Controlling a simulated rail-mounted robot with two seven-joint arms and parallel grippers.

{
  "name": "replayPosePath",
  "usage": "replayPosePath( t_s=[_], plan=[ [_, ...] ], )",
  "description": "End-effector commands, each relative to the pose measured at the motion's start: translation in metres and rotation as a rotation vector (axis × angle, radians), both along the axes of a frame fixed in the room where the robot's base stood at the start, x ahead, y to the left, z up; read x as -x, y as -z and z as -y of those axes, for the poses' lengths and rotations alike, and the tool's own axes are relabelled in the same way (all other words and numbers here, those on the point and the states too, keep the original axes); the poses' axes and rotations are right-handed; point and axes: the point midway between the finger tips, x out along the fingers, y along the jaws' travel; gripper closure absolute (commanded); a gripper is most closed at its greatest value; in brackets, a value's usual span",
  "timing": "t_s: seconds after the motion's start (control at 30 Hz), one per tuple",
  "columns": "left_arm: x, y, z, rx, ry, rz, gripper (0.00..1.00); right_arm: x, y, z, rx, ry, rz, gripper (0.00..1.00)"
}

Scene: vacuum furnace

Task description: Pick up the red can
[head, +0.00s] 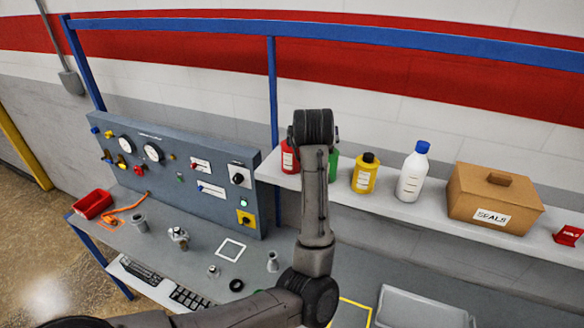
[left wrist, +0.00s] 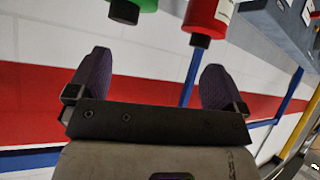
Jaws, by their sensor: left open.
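The red can (head: 289,158) with a dark cap stands on the shelf, partly hidden behind my left arm in the head view. In the left wrist view, which is upside down, the red can (left wrist: 208,18) shows at the top, cap pointing down, cut off by the edge. My left gripper (left wrist: 155,82) is open and empty, its two fingers wide apart. The red can lies beyond the fingertips, nearer the right-hand finger, and not between them. In the head view my arm hides the left gripper. My right gripper is not in view.
A green container (head: 333,164) stands close beside the red can; a yellow bottle (head: 365,174), white bottle (head: 412,174) and cardboard box (head: 494,196) stand farther right on the shelf (head: 390,203). A control panel (head: 180,168) is at left. A blue post (head: 273,90) rises behind.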

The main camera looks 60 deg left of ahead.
Motion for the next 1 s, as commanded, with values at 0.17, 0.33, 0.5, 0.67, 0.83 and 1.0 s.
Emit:
replayPosePath(
  t_s=[0.17,0.33,0.5,0.67,0.83,1.0],
  plan=[
    [0.004,-0.034,-0.033,0.164,-0.144,0.02,0.03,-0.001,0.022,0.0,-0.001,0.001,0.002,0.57],
    [0.01,-0.043,-0.048,0.32,-0.27,-0.096,0.03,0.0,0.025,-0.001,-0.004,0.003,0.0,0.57],
    [0.013,-0.048,-0.048,0.407,-0.337,-0.211,0.03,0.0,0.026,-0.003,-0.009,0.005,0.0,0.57],
    [0.014,-0.047,-0.048,0.435,-0.364,-0.264,0.03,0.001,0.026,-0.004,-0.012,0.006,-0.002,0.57],
    [0.013,-0.025,-0.058,0.441,-0.372,-0.277,0.03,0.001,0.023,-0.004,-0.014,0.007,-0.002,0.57],
    [0.011,0.002,-0.07,0.44,-0.371,-0.275,0.03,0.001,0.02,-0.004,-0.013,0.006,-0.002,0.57]
  ],
)
